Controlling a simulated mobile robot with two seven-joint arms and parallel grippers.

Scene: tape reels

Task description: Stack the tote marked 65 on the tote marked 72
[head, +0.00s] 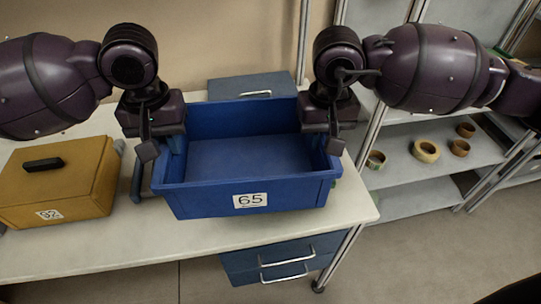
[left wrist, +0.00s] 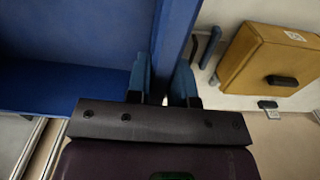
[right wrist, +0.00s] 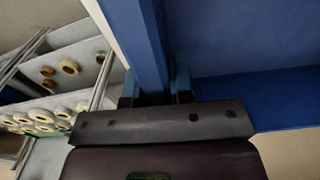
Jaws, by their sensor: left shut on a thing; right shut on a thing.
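The tote marked 65 (head: 250,201) is an open blue bin, upright and empty, over the white table in the head view. My left gripper (head: 147,150) is shut on its left wall, which also shows between the fingers in the left wrist view (left wrist: 172,40). My right gripper (head: 333,145) is shut on its right wall, seen between the fingers in the right wrist view (right wrist: 145,45). I cannot tell whether the tote's base touches the table. No label 72 is readable in any view.
A yellow case marked 92 (head: 60,180) sits left on the table (head: 120,240). A blue-grey box with a handle (head: 225,90) is behind the tote. Blue drawers (head: 240,262) are under the table. A shelf (head: 395,150) with several tape reels stands right. The table's front edge is clear.

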